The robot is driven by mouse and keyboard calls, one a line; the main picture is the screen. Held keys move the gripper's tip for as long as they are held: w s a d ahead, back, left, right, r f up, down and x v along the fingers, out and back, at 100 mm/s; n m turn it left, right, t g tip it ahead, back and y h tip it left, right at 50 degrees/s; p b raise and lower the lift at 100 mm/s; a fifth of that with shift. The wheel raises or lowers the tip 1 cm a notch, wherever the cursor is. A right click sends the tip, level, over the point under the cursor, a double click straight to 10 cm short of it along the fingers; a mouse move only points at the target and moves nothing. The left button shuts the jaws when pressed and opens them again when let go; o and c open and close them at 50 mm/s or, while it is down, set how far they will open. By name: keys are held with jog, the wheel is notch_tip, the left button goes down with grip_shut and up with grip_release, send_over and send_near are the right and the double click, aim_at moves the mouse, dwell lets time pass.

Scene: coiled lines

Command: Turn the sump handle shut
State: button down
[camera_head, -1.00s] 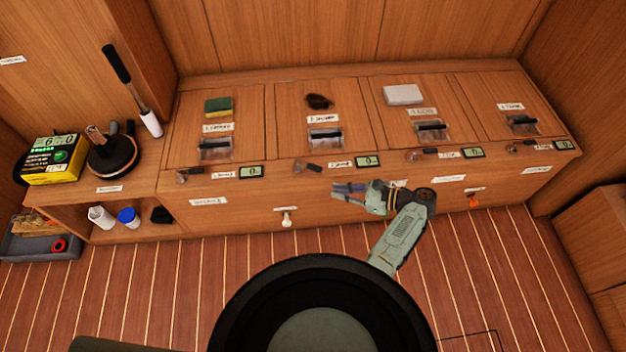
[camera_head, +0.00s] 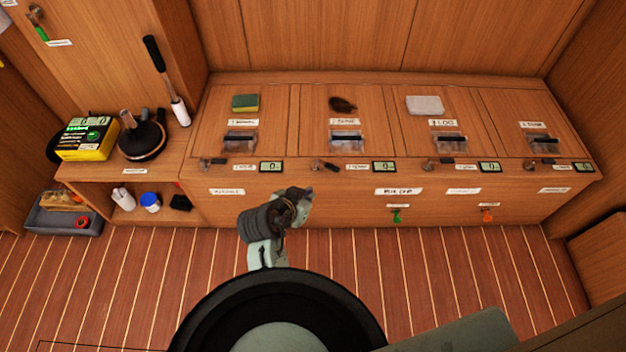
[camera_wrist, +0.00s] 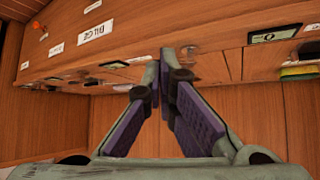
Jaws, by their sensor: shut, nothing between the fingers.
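Small handles sit on the low front panel of the bench: a green handle (camera_head: 397,215) under a label that seems to read BILGE, and an orange handle (camera_head: 487,214) to its right. Another green handle (camera_head: 40,30) is on the cabinet at the upper left. I cannot read a sump label on any of them. My gripper (camera_wrist: 170,55) is shut and empty in the wrist view, fingertips together before the bench front. In the head view, my wrist stands before the panel left of the green handle, covers part of the panel, and touches no visible handle.
The bench top has several lidded bins with small displays (camera_head: 271,166). A sponge (camera_head: 245,102) and a white block (camera_head: 425,105) lie on it. At left are a yellow box (camera_head: 86,138) and an open shelf with a blue-lidded jar (camera_head: 150,202).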

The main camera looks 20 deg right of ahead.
aim_at(338, 172)
jog(key=x, duration=0.4)
jog(key=d+r+x, duration=0.1)
jog(key=x, duration=0.3)
jog(key=w+r+p+x, duration=0.1)
jog(key=x, duration=0.3)
jog(key=shift+w+d+f, duration=0.2)
jog(key=shift+d+f, duration=0.05)
jog(key=shift+d, duration=0.1)
jog(key=shift+w+d, duration=0.1)
jog(key=shift+w, duration=0.05)
jog(key=shift+d+n+t+y+p, duration=0.4)
jog(key=shift+d+n+p, duration=0.25)
jog(key=shift+p, duration=0.3)
jog(key=shift+w+d+r+n+t+y+p, duration=0.1)
jog(key=shift+w+d+n+t+y+p, duration=0.15)
jog(key=shift+d+n+t+y+p, duration=0.4)
jog(key=shift+w+d+g+p, duration=0.25)
jog(key=shift+w+d+p, duration=0.1)
jog(key=shift+w+d, duration=0.25)
jog(key=shift+s+d, duration=0.1)
